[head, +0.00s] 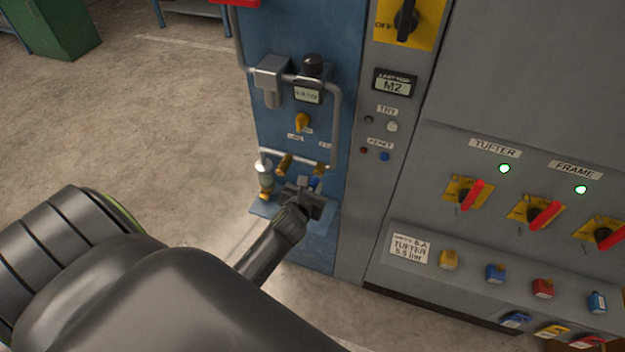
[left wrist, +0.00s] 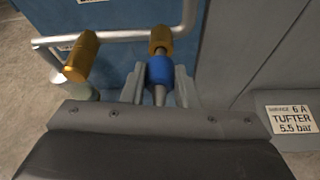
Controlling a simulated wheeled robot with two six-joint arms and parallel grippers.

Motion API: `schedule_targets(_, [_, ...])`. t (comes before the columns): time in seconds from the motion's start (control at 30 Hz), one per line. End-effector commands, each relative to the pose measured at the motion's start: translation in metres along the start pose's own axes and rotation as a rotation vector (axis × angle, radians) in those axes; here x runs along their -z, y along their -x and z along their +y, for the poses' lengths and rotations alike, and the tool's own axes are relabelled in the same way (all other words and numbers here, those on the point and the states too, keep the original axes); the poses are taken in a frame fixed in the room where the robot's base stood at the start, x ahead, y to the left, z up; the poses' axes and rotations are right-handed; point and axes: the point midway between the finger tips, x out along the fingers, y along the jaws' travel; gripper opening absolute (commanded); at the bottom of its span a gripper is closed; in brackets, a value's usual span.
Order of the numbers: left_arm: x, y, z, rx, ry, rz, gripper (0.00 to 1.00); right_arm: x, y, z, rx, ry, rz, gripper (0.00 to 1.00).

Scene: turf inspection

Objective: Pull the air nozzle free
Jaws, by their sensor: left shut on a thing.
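The air nozzle appears to be the blue piece (left wrist: 159,71) with a dark tapering end, seen in the left wrist view. Its top meets a brass fitting (left wrist: 160,38) on the grey pipe, with no gap visible. My left gripper (left wrist: 158,86) is shut on the blue piece, one grey finger on each side. In the head view the left gripper (head: 305,196) is at the lower part of the blue panel (head: 285,130), and a bit of the blue piece (head: 318,178) shows beside it. My right gripper is in neither view.
A brass valve (head: 284,164) and a clear bowl (head: 265,180) are close left of the gripper. A grey cabinet (head: 500,100) with red-handled switches stands to the right. A small shelf (head: 262,208) juts out below. Open floor (head: 150,130) lies left.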

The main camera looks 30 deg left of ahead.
Motion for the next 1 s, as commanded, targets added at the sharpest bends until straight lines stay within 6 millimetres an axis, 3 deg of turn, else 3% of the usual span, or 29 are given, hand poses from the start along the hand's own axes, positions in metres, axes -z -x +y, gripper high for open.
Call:
schedule_targets(0.83, [0.005, 0.015, 0.000, 0.001, 0.001, -0.003, 0.04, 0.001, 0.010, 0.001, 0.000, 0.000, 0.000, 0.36])
schedule_targets(1.0, [0.009, 0.026, 0.000, 0.000, 0.000, 0.000, 0.04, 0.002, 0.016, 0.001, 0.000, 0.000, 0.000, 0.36])
